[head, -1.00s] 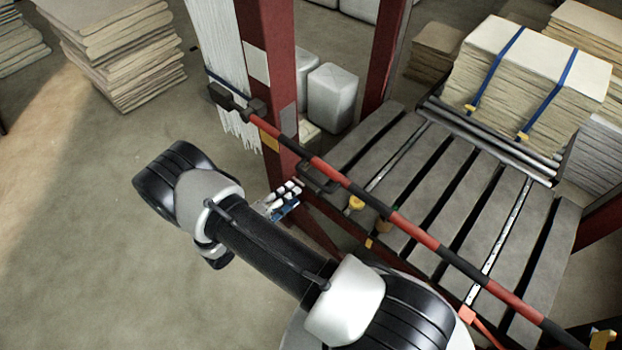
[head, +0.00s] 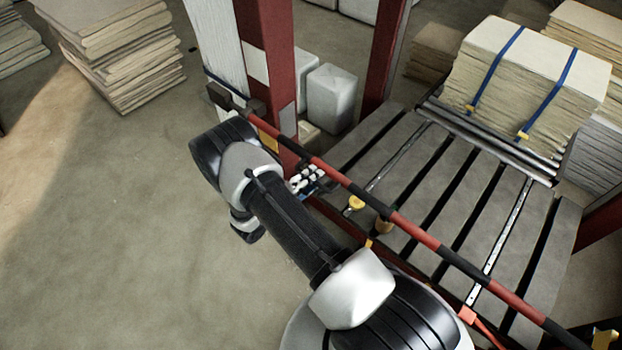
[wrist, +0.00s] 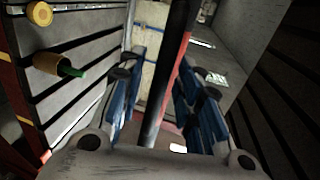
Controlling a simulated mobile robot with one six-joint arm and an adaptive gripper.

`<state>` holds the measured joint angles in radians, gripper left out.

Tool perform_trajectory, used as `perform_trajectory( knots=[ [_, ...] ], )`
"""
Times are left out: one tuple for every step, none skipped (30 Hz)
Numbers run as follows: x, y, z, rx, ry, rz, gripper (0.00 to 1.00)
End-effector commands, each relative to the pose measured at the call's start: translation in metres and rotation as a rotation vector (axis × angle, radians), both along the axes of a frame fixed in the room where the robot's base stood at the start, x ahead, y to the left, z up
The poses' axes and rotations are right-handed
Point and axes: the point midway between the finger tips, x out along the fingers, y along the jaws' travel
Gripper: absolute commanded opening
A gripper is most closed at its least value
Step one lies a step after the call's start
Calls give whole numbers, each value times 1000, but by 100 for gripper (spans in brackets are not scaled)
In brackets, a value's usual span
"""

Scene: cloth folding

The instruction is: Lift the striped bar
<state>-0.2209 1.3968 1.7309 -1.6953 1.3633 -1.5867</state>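The striped bar (head: 415,235), red and black, runs diagonally across the front of the slatted rack in the head view, from the dark bracket (head: 235,100) at upper left to the lower right. My gripper (head: 309,181) is beside the bar's upper-left half, partly hidden by my arm and the bar. In the wrist view, my gripper's blue fingers (wrist: 163,80) are spread apart. A black length of the bar (wrist: 172,75) shows in the space between them, with gaps on both sides. I cannot tell how deep it sits between the fingers.
The slatted rack (head: 440,200) lies behind the bar, with a yellow round piece (head: 355,203) close by. A red post (head: 268,70) stands near the bar's left end. Strapped cloth stacks (head: 525,75) sit behind. The floor (head: 110,230) at left is clear.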

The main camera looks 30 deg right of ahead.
Motion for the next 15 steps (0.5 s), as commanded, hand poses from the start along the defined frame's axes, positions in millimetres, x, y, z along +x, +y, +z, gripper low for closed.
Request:
perform_trajectory(
  knots=[
    [0,0,0,0,0,0,26],
    [0,0,0,0,0,0,24],
    [0,0,0,0,0,0,22],
    [0,0,0,0,0,0,20],
    [0,0,0,0,0,0,18],
    [0,0,0,0,0,0,15],
    [0,0,0,0,0,0,13],
    [0,0,0,0,0,0,11],
    [0,0,0,0,0,0,8],
    [0,0,0,0,0,0,6],
    [0,0,0,0,0,0,4],
    [0,0,0,0,0,0,2],
    [0,0,0,0,0,0,0],
    [0,0,0,0,0,0,0],
    [0,0,0,0,0,0,0]
  ],
)
